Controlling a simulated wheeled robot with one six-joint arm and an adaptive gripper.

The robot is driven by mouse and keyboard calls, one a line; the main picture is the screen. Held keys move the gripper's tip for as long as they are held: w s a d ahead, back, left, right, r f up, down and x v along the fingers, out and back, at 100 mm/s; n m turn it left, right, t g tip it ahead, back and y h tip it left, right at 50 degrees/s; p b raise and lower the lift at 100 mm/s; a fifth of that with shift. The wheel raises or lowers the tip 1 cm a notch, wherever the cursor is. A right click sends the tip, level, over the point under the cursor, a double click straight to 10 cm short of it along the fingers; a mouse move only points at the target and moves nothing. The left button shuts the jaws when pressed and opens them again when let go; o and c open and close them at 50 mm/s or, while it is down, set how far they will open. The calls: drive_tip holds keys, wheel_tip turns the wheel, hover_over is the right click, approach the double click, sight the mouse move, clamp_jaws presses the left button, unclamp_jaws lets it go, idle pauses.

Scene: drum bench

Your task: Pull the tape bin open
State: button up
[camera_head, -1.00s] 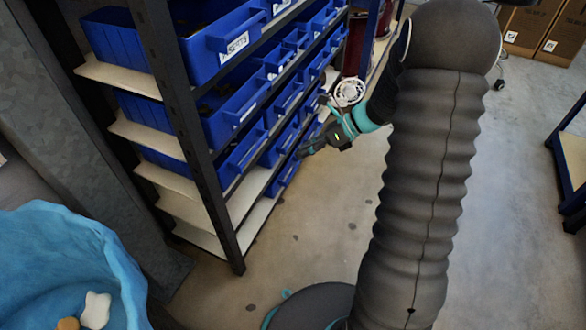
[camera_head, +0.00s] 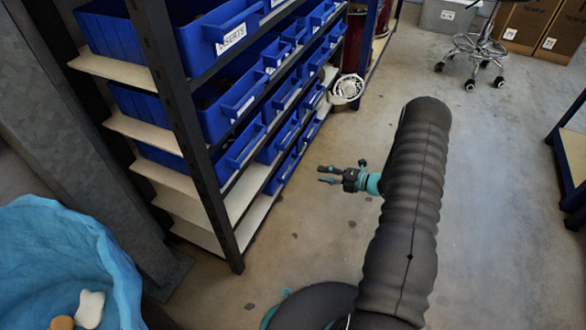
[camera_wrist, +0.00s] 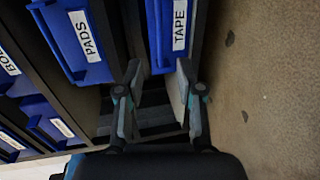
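The tape bin (camera_wrist: 161,50) is blue with a white TAPE label and shows at the top middle of the wrist view, in the rack's end column. In the head view I cannot read its label or tell it from its neighbours. My gripper (camera_wrist: 160,78) is open and empty, with its two fingers apart below the bin's front in the wrist view. In the head view my gripper (camera_head: 325,175) hangs over the floor, to the right of the rack and clear of the bins. I see no contact with the bin.
A blue PADS bin (camera_wrist: 73,42) is left of the tape bin. The dark rack (camera_head: 205,160) holds several blue bins. A white round object (camera_head: 348,90) is at the rack's far end. A blue tub (camera_head: 60,235) is at lower left. Bare floor (camera_head: 310,240) is around my gripper.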

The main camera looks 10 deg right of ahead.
sight(293, 167)
drive_tip(key=b+x, duration=0.1)
drive_tip(key=x, duration=1.1)
drive_tip(key=shift+w+a+f, duration=0.1)
drive_tip(key=shift+w+a, duration=0.15)
drive_tip(key=shift+a, duration=0.05)
clamp_jaws()
